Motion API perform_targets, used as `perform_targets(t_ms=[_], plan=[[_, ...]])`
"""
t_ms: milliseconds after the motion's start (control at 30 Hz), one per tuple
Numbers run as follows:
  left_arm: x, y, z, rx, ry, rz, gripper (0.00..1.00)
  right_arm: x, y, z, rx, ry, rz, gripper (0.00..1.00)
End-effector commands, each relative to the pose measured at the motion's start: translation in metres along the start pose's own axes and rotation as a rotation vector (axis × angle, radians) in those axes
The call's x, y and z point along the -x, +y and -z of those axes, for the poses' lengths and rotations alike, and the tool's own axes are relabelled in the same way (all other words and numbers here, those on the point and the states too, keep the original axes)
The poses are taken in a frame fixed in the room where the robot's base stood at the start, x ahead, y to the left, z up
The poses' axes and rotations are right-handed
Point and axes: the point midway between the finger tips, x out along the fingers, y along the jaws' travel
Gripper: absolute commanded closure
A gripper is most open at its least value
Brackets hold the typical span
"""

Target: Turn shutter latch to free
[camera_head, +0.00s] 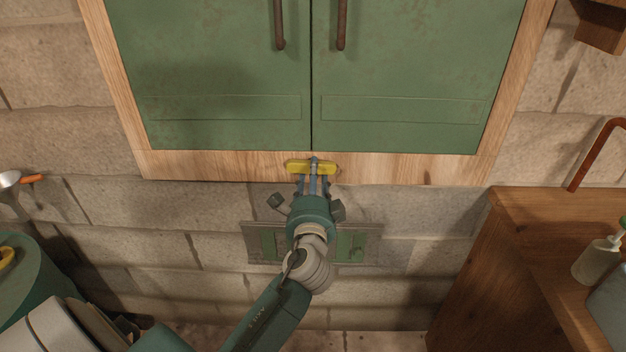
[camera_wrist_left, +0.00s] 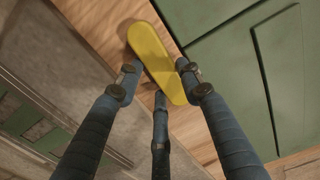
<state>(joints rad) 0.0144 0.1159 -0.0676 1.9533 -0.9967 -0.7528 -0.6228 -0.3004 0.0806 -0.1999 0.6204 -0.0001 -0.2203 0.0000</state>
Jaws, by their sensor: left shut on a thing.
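The yellow shutter latch (camera_head: 297,166) lies across the bottom rail of the wooden frame, below the seam between the two green shutters. In the head view it sits level. My left gripper (camera_head: 314,178) reaches up to it from below and is shut on it. In the left wrist view the yellow latch (camera_wrist_left: 150,50) shows as a rounded bar, with the fingers of my left gripper (camera_wrist_left: 160,95) around its middle. The latch's pivot is hidden behind the fingers. My right gripper is in neither view.
The green left shutter (camera_head: 215,70) and right shutter (camera_head: 420,70) are closed, with dark vertical handles. A wooden cabinet (camera_head: 520,240) with a bottle (camera_head: 595,262) stands at right. A green-slatted panel (camera_head: 262,240) is on the stone wall behind my arm.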

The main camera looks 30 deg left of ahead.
Motion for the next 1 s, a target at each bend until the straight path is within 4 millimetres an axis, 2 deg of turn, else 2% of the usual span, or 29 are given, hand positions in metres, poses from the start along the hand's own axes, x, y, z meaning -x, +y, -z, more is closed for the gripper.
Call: perform_targets(t_ms=[667, 700, 767, 1000], plan=[[0.0, 0.0004, 0.0001, 0.059, -0.001, -0.003, 0.89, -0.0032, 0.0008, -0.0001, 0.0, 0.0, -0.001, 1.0], [0.0, 0.0004, 0.0001, 0.06, -0.001, -0.003, 0.55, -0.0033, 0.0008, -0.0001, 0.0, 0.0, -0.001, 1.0], [0.0, 0.0004, 0.0001, 0.059, -0.001, -0.002, 0.44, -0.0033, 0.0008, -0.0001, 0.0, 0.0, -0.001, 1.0], [0.0, 0.0, 0.0003, 0.056, 0.0, -0.001, 0.44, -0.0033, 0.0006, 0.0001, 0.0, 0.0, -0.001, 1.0]])
